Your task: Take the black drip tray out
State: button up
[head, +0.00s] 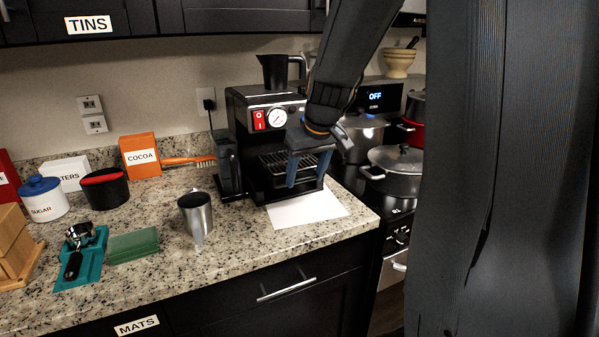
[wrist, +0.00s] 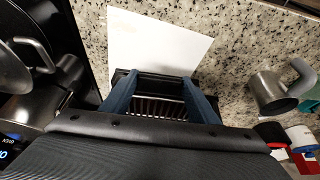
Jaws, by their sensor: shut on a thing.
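The black drip tray (head: 280,188) with its slatted metal grate sits at the bottom front of the black coffee machine (head: 240,115). My gripper (head: 306,180) reaches down in front of the machine, its blue fingers at the tray. In the wrist view the fingers (wrist: 160,90) stand on either side of the tray (wrist: 160,76) and are shut on it; the grate shows between them. The tray looks level. My wrist hides part of the machine's front, and how far the tray sits inside the machine is hard to tell.
White paper (head: 305,208) lies on the counter before the machine. A steel milk jug (head: 196,214) stands to its left. A stove with pots (head: 397,170) is close on the right. A black jug (head: 280,71) stands on top of the machine.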

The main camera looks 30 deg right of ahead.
jog(key=s+b, duration=0.2)
jog(key=s, duration=1.1)
jog(key=shift+s, duration=0.2)
